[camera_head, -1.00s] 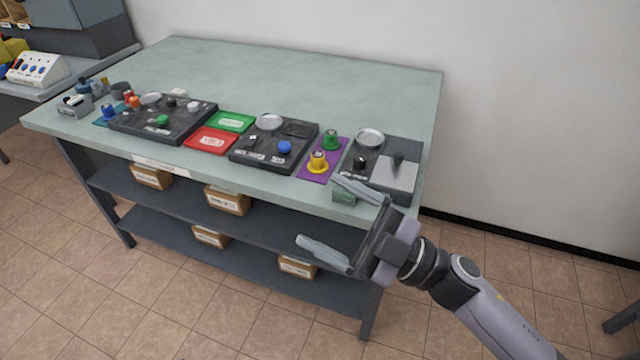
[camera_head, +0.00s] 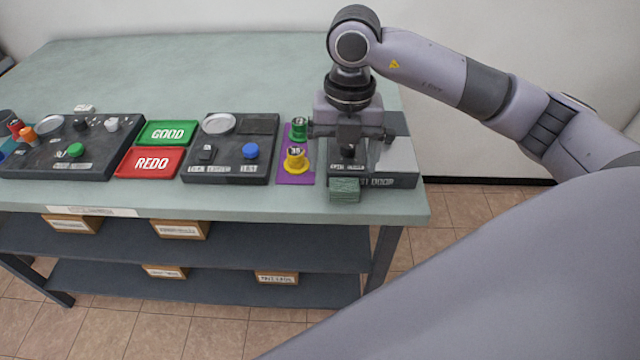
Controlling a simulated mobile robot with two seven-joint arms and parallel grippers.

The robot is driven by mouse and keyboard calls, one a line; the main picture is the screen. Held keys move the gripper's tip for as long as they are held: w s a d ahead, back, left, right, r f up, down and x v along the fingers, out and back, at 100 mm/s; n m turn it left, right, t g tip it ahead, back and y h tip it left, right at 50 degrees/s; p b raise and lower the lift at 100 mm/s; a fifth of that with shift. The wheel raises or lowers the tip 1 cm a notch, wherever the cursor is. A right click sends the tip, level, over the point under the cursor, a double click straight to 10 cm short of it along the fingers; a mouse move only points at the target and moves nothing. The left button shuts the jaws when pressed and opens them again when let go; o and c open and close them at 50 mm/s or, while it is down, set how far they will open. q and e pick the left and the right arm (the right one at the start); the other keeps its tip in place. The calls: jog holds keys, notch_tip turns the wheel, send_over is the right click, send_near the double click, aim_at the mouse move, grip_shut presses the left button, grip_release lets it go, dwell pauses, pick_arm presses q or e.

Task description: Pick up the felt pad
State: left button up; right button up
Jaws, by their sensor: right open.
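A small green, layered-looking block (camera_head: 345,190), which looks like the felt pad, sits at the front edge of the table, just in front of the right-hand dark tray. My right gripper (camera_head: 349,138) points down over that tray, behind the block as seen here. Its fingers are spread apart and nothing shows between them that I can tell is held. The gripper hides much of the tray. My left gripper is not in view.
The right-hand tray (camera_head: 400,180) borders the block. A purple mat (camera_head: 284,178) with a yellow weight (camera_head: 295,160) and a green weight (camera_head: 299,129) lies to the left. Further left are a middle tray (camera_head: 228,172) and red REDO tray (camera_head: 150,162). The table's back (camera_head: 230,70) is clear.

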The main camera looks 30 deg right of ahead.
aim_at(345, 187)
jog(key=shift+w+d+f, duration=0.1)
jog(key=shift+w+d, duration=0.1)
jog(key=shift+d, duration=0.1)
jog(key=shift+f, duration=0.35)
jog(key=f, duration=0.6)
jog(key=shift+s, duration=0.35)
jog(key=c, duration=1.1)
